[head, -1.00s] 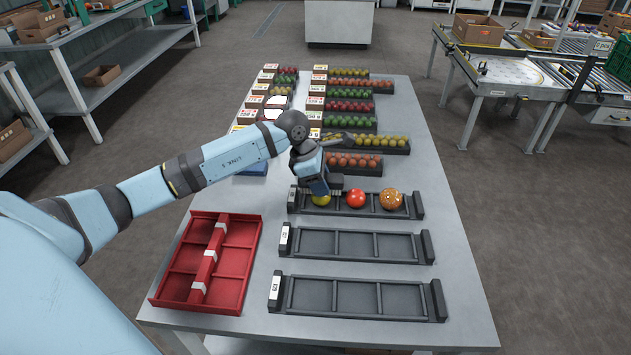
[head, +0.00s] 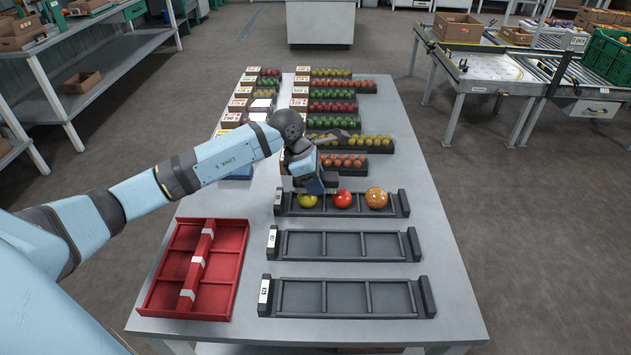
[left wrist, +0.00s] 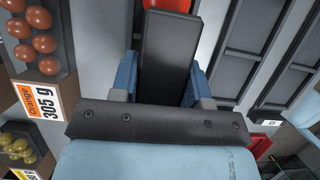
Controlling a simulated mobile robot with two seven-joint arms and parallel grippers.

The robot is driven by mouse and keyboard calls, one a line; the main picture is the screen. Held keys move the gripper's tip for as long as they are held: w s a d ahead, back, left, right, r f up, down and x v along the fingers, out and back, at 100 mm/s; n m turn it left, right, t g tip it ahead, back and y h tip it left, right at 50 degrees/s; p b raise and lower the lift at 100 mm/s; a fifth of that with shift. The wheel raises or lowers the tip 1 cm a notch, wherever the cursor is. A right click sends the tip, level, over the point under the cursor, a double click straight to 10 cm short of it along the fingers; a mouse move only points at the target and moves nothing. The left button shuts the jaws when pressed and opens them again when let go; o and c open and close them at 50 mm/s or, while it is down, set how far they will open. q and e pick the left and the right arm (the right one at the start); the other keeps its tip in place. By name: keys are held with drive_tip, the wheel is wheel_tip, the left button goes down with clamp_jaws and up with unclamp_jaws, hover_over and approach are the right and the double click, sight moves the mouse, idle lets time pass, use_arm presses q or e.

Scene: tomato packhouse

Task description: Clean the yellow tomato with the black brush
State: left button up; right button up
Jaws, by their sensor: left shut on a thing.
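The yellow tomato (head: 307,201) sits in the left compartment of the nearest filled dark tray (head: 326,211). A red tomato (head: 342,199) is in the middle compartment and a speckled orange tomato (head: 376,198) in the right one. My left gripper (head: 315,186) is shut on the black brush (head: 329,181), just above the yellow tomato's upper right. I cannot tell whether the bristles touch it. In the left wrist view the brush (left wrist: 168,55) is a dark block between the fingers, with the red tomato (left wrist: 172,5) beyond it. My right gripper is out of view.
Two empty dark trays (head: 342,258) (head: 345,312) lie nearer on the grey table (head: 440,270). A red divided crate (head: 240,285) lies at the left. Several filled trays and labelled boxes stand behind. The table's right side is clear.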

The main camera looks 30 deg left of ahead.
use_arm(q)
wheel_tip(320, 180, up, 3)
drive_tip(key=shift+f+p, duration=0.2)
drive_tip(key=shift+p, duration=0.3)
drive_tip(key=shift+r+p, duration=0.6)
drive_tip(key=shift+r, duration=0.65)
